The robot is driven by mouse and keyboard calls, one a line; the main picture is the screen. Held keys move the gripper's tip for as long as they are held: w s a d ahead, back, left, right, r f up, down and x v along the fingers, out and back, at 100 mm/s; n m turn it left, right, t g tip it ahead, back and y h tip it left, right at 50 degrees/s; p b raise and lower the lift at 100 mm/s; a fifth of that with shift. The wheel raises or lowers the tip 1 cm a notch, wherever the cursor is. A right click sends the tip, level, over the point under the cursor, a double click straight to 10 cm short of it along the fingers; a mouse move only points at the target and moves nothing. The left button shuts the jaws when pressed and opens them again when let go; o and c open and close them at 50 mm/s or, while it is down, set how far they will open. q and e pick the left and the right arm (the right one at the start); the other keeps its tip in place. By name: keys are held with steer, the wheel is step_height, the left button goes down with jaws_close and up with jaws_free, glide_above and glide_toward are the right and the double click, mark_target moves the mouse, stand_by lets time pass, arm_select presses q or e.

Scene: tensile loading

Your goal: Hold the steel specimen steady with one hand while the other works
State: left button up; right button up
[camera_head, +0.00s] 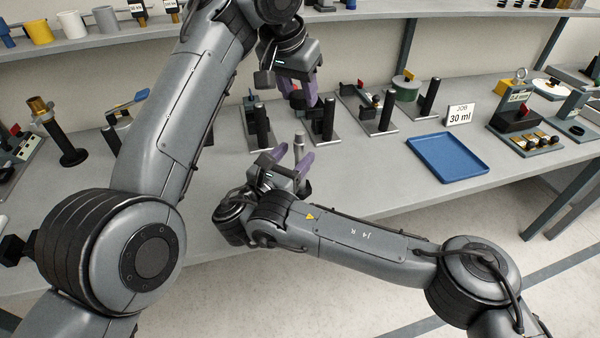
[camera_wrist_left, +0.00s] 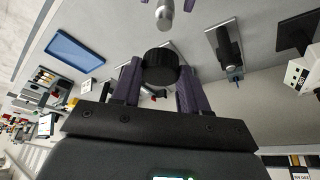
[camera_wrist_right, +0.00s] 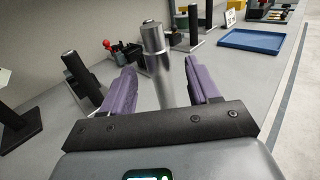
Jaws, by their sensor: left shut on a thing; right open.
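My left gripper (camera_head: 300,93) is farther back, pointing down among the stands. In the left wrist view it is shut on a black cylindrical piece (camera_wrist_left: 160,65); whether this belongs to a stand is unclear. The specimen (camera_wrist_left: 163,14) shows just beyond it.
Several stands with black posts (camera_head: 328,118) line the bench close around my left gripper. A blue tray (camera_head: 447,158) lies to the right, with a "JOB 30 ml" card (camera_head: 460,114) behind it. Bench between the specimen and the tray is clear. A shelf (camera_head: 110,38) runs along the back.

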mark_target(304, 145)
steer(key=shift+x, duration=2.55)
steer(key=shift+c, duration=0.2)
jaws_close()
